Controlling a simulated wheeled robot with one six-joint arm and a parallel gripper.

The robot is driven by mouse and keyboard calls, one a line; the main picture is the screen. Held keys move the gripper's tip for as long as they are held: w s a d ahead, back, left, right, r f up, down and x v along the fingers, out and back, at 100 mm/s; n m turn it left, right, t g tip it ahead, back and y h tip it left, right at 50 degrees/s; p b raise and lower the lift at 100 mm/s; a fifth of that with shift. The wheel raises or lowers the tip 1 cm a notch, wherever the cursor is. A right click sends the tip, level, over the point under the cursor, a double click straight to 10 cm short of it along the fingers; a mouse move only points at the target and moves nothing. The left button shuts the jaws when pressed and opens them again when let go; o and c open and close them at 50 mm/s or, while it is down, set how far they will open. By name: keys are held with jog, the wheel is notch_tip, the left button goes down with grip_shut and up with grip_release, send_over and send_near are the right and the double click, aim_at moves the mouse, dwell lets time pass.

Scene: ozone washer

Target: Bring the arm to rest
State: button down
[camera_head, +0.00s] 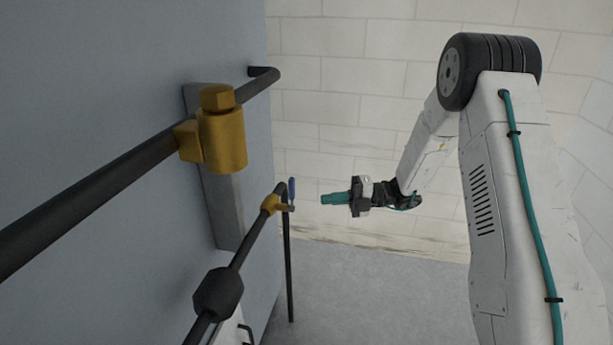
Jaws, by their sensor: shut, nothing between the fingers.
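My gripper (328,199) is in the middle of the head view, at the end of my white arm (500,180). Its green fingers point left and are shut with nothing between them. The arm rises on the right, bends at a black joint at the top and comes down to the gripper. In the picture, the fingertips are a little right of a small blue handle (291,190) on a brass valve (273,204). A gap shows between them, and I see no contact.
A grey panel (120,90) fills the left side. A dark pipe (90,200) with a large brass fitting (222,138) runs along it. A lower pipe carries a black coupling (218,293). A tiled wall (340,80) stands behind. Bare floor (380,300) shows below my gripper.

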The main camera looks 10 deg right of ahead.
jog(key=s+a+r+n+g+h, duration=0.15)
jog(key=s+n+g+h, duration=0.45)
jog(key=s+n, duration=1.05)
jog(key=s+d+r+n+t+h, duration=0.2)
jog(key=s+r+n+h, duration=0.3)
jog(key=s+n, duration=0.5)
jog(key=s+d+r+n+t+h, duration=0.3)
jog(key=s+r+n+h, duration=0.3)
jog(key=s+r+n, duration=0.4)
jog(key=shift+s, duration=0.5)
jog(key=shift+r, duration=0.1)
